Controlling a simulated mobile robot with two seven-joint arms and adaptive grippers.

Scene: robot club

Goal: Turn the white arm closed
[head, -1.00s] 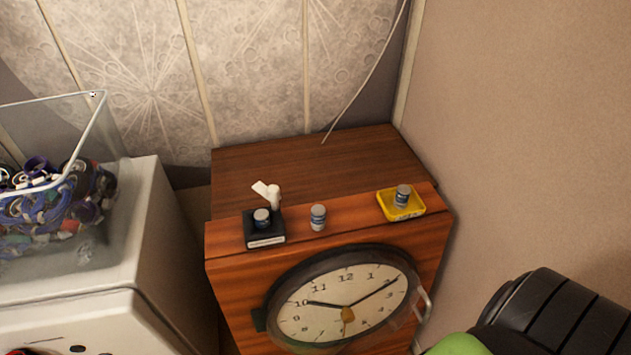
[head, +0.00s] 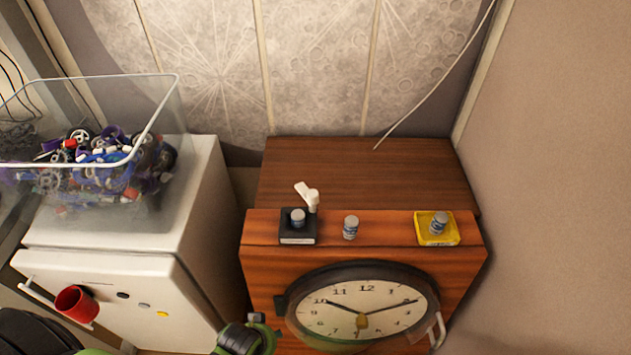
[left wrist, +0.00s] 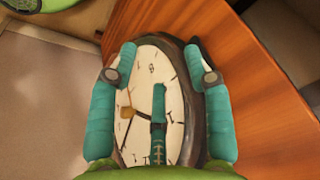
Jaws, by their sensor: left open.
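The white arm (head: 306,194) sticks up from the back of a small black base (head: 298,239) on top of the wooden cabinet, its flat end slanting up to the left. A small grey-and-blue canister (head: 298,217) stands on the black base, in front of the arm and apart from it. My left gripper is open and empty in the left wrist view (left wrist: 160,55), facing the clock on the cabinet front. It is away from the white arm, which that view does not show. Part of my left arm shows at the bottom of the head view. My right gripper is not in view.
A second canister (head: 350,228) stands right of the base, and a yellow tray (head: 424,242) holds another. The clock (head: 366,308) is on the cabinet's front. A clear bin (head: 150,125) of parts stands on the white fridge (head: 200,195). The cabinet top (head: 370,180) behind is clear.

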